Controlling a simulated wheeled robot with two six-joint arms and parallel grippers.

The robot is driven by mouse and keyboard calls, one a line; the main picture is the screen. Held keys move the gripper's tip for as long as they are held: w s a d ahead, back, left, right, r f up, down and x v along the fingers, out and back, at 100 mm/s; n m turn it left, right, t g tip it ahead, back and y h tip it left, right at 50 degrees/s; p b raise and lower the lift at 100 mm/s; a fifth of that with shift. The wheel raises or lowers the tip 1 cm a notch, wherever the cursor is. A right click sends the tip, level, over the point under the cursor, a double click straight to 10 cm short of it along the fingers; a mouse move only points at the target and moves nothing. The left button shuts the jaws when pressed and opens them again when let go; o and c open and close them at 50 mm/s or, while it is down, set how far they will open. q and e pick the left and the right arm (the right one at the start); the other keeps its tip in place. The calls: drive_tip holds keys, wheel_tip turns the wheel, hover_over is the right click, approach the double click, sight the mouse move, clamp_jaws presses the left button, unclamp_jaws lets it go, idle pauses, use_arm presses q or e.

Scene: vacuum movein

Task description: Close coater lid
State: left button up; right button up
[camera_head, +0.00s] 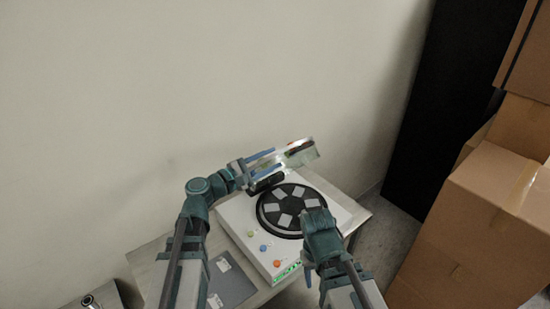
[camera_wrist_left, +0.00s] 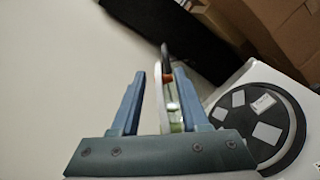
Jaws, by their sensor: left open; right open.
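The coater (camera_head: 240,222) is a white box on a metal table, with a round black plate holding several grey squares (camera_head: 290,208). Its lid (camera_head: 302,152) is a clear panel standing raised at the back, tilted, with a small red part on it. My left gripper (camera_head: 268,163) is open at the lid. In the left wrist view, the lid's edge (camera_wrist_left: 171,95) shows between the two blue fingers (camera_wrist_left: 160,76); I cannot tell whether they touch it. My right gripper (camera_head: 309,278) is in front of the coater, low at its right front, and partly hidden by its arm.
Green, blue and orange buttons (camera_head: 263,247) are on the coater's front left. A grey flat panel (camera_head: 230,281) lies on the table (camera_head: 150,262) to the left. Cardboard boxes (camera_head: 480,225) are stacked at the right. A plain wall rises behind the coater.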

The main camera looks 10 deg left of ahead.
sight(291, 150)
use_arm(q)
drive_tip(key=shift+v, duration=1.7)
drive_tip(key=shift+w, duration=0.35)
drive_tip(key=c, duration=0.4)
drive_tip(key=w+a+m+g, duration=0.1)
drive_tip(key=w+m, duration=0.1)
drive_tip(key=m, duration=0.1)
drive_tip(key=w+m+g+h+p, duration=0.1)
drive_tip(key=w+m, duration=0.2)
drive_tip(key=m, duration=0.1)
drive_tip(key=w+a+m+g+h, duration=0.1)
drive_tip(key=w+m, duration=0.2)
drive_tip(key=shift+a+r+m, duration=0.3)
drive_tip(key=shift+r, duration=0.05)
clamp_jaws()
drive_tip(key=shift+w+a+m+g, duration=0.15)
drive_tip(key=shift+m+g, duration=0.25)
drive_tip(key=shift+m, duration=0.3)
drive_tip(key=x, duration=1)
drive_tip(key=shift+d+r, duration=0.1)
drive_tip(key=shift+d, duration=0.2)
drive_tip(key=shift+s+d, duration=0.35)
drive_tip(key=shift+s, duration=0.25)
drive_tip(key=shift+s+d, duration=0.4)
drive_tip(key=shift+s, duration=0.2)
drive_tip(key=shift+s+d, duration=0.35)
drive_tip(key=shift+d, duration=0.05)
